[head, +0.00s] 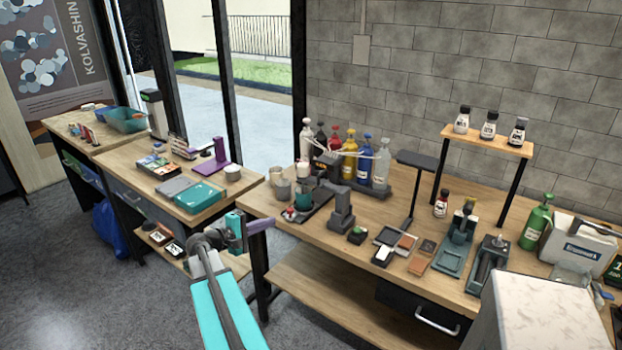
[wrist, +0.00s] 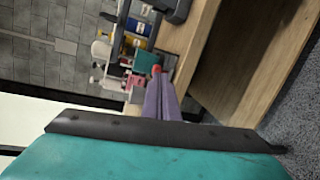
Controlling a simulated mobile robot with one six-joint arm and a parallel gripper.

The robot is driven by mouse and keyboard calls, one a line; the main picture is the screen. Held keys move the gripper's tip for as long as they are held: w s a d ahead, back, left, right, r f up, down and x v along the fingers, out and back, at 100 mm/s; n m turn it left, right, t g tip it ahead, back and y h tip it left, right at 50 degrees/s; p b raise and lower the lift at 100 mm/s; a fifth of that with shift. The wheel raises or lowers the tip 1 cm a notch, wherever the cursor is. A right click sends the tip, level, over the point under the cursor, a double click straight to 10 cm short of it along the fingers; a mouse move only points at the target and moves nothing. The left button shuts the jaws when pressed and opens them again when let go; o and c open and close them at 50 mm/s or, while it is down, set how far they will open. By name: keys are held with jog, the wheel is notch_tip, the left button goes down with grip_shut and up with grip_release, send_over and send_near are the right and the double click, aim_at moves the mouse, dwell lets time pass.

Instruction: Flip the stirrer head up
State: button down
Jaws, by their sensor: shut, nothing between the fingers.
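A dark grey stirrer (head: 342,208) appears to stand near the left end of the long workbench (head: 285,222). I cannot clearly tell its head from its column or how the head is tilted. A teal cup (head: 302,200) and a small red-topped item (head: 290,213) are on a dark tray beside it. My gripper (head: 262,225) is at the left end of the bench, apart from the stirrer, with its purple fingers shut and empty. In the wrist view, the fingers (wrist: 160,98) point toward the teal cup (wrist: 145,62), and part of a dark grey device (wrist: 172,8) shows at the top edge.
Several coloured bottles (head: 349,157) stand in a rack behind the stirrer. A dark raised stand (head: 417,160) and a wooden shelf with small bottles (head: 488,143) are farther right. A second table (head: 242,187) with a teal box lies left. Grey floor (head: 95,290) is clear at lower left.

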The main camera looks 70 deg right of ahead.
jog(key=s+d+r+g+h, duration=0.1)
jog(key=s+d+r, duration=0.1)
jog(key=r, duration=0.4)
jog(key=s+d+r+m+g+h, duration=0.1)
jog(key=s+d+r, duration=0.2)
jog(key=d+r, duration=0.1)
jog(key=shift+s+d+r, duration=0.15)
jog(key=shift+d+r, duration=0.05)
jog(key=shift+r, duration=0.65)
jog(key=shift+d, duration=0.1)
jog(key=p+x, duration=0.3)
jog(key=x, duration=0.6)
jog(key=shift+s+d, duration=0.3)
jog(key=shift+r, duration=0.1)
